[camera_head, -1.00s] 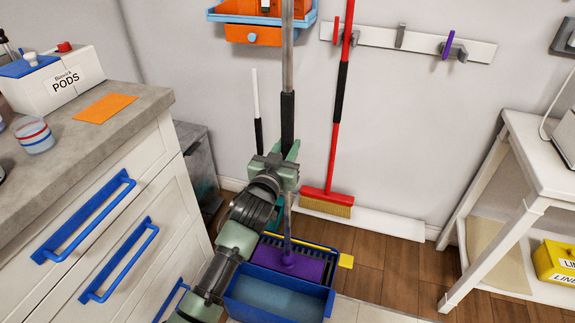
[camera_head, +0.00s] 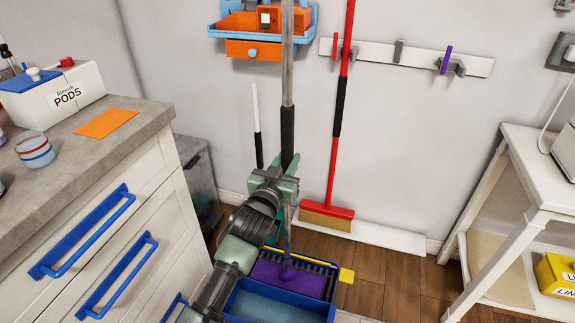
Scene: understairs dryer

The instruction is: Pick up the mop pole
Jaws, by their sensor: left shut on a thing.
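The mop pole (camera_head: 287,75) is a grey metal pole with a black grip, standing upright in the middle of the head view. My left gripper (camera_head: 284,171) is shut on the pole just below the black grip, and its jaws partly hide it. Below, the pole runs down to a purple mop head (camera_head: 290,279), which sits at the wringer end of a blue bucket (camera_head: 277,306). I cannot tell whether the mop head touches the bucket. My right gripper is not in view.
A red broom (camera_head: 338,120) hangs on a wall rail (camera_head: 415,57) close right of the pole. A blue-and-orange wall organizer (camera_head: 252,48) is behind the pole's top. A drawer counter (camera_head: 140,125) stands left, a white table (camera_head: 520,200) right.

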